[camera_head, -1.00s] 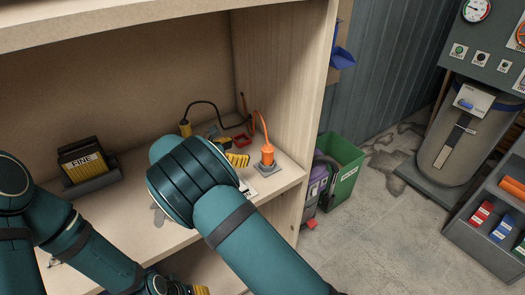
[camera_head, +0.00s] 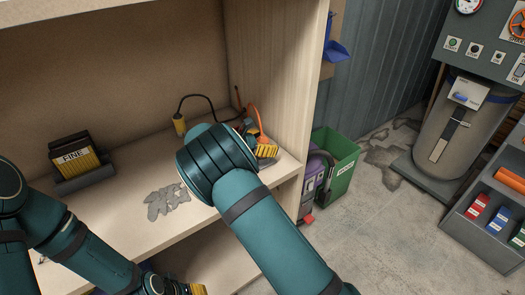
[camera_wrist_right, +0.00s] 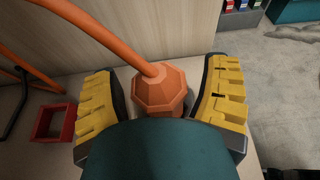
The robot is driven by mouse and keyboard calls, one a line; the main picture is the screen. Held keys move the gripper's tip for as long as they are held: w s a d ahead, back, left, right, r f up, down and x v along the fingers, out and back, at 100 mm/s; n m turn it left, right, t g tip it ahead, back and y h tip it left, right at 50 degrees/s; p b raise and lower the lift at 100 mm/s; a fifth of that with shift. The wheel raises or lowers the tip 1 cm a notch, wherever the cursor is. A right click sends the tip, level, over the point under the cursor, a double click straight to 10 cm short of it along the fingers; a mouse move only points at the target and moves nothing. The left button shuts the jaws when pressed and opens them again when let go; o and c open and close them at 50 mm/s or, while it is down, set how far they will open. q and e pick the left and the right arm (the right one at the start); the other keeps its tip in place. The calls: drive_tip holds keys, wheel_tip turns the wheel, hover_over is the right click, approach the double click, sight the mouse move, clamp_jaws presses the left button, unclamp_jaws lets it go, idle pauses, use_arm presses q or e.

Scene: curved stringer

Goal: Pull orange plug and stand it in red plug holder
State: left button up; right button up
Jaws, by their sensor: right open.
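The orange plug (camera_wrist_right: 160,88) stands upright, its orange cable (camera_wrist_right: 120,52) leaving its top. In the right wrist view it sits between the yellow fingers of my right gripper (camera_wrist_right: 160,100), which is open, with small gaps showing on both sides. In the head view my right gripper (camera_head: 262,147) is at the shelf's right end and hides most of the plug. The red plug holder (camera_wrist_right: 53,122), a small square frame, lies left of the plug in the right wrist view; my right arm hides it in the head view. My left gripper (camera_head: 197,289) barely shows at the bottom edge.
A block marked FINE (camera_head: 75,155) sits at the left. The shelf's right side wall (camera_head: 280,75) is close to my right gripper. Grey stains mark the open shelf board.

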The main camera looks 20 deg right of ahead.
drive_tip(key=shift+w+d+f, duration=0.15)
drive_tip(key=shift+d, duration=0.25)
clamp_jaws()
